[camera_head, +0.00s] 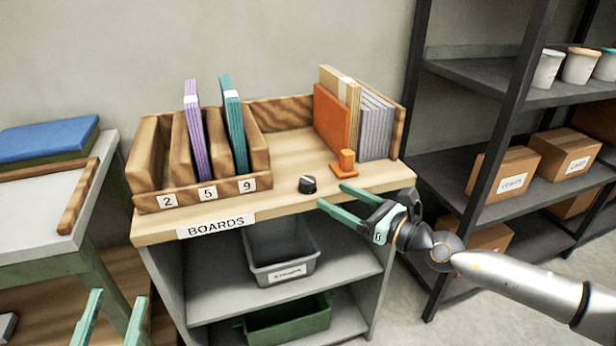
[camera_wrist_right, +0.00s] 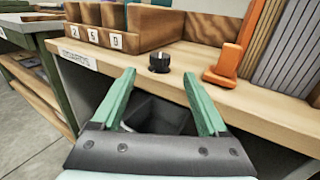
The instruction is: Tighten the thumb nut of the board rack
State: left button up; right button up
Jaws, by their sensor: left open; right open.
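The thumb nut (camera_head: 307,184) is a small black knob with a pale pointer mark, on the light wooden top of the board rack (camera_head: 290,150), near its front edge. It also shows in the right wrist view (camera_wrist_right: 159,63), beyond and between my fingertips. My right gripper (camera_head: 330,195) is open and empty, in front of the rack's edge, just right of the knob and apart from it; its green fingers show in the right wrist view (camera_wrist_right: 158,88). My left gripper (camera_head: 112,312) is open and empty at the lower left, away from the rack.
An orange stop (camera_head: 344,165) stands right of the knob, before an orange board (camera_head: 331,120) and grey boards. Numbered slots (camera_head: 207,193) hold purple and teal boards at left. Below are a grey bin (camera_head: 280,258) and a green bin (camera_head: 288,322). A dark shelf (camera_head: 480,75) stands right.

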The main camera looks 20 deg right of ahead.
aim_at(315, 186)
jog(key=p+x, duration=0.1)
jog(key=x, duration=0.3)
jog(key=shift+w+a+r, duration=0.15)
jog(key=x, duration=0.3)
jog(key=shift+w+a, duration=0.15)
jog(key=shift+w, duration=0.1)
jog(key=shift+w+a, duration=0.25)
jog(key=shift+w, duration=0.15)
pick_arm(q)
notch_tip(315, 186, down, 8)
jog(key=w+n+g+y, duration=0.2)
jog(key=y, duration=0.1)
jog(key=shift+w+a+g, duration=0.15)
jog(key=shift+a+g, duration=0.15)
jog(key=shift+g, duration=0.1)
pick_arm(e)
grip_shut()
